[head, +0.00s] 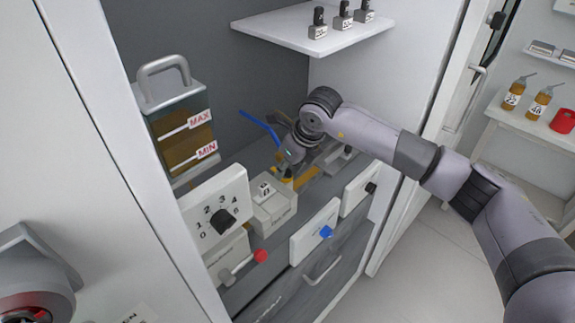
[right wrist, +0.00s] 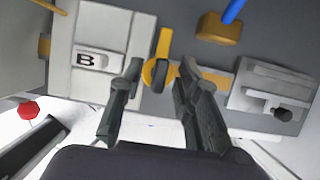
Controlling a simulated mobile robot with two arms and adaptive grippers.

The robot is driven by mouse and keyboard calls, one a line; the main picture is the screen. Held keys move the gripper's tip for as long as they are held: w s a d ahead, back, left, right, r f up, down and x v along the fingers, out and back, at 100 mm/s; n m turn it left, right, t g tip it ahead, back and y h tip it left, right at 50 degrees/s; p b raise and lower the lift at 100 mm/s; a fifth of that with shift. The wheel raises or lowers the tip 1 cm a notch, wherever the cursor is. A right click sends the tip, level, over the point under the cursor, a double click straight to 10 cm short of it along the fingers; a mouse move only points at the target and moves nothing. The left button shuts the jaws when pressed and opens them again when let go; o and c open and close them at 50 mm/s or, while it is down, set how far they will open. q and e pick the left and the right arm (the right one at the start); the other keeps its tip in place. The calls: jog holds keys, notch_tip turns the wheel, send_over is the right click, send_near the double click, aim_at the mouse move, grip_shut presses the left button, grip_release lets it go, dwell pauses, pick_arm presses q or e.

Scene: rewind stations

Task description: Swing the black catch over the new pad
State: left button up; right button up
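My right gripper (right wrist: 158,68) is open in the right wrist view. Its two fingers stand either side of a yellow ring with a dark round centre (right wrist: 158,75), and I cannot tell whether they touch it. In the head view the right gripper reaches into the cabinet and its fingertips are hidden. A grey holder (right wrist: 250,100) with a light grey slab lies right of the fingers and has a black knob-like part (right wrist: 283,113). Whether these are the pad and its black catch is not clear. My left gripper is not in view.
A blue lever (head: 260,127) rises behind. A tank (head: 183,140) and shelf (head: 290,24) bound the bay.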

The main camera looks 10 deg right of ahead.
grip_shut()
dwell(0.4)
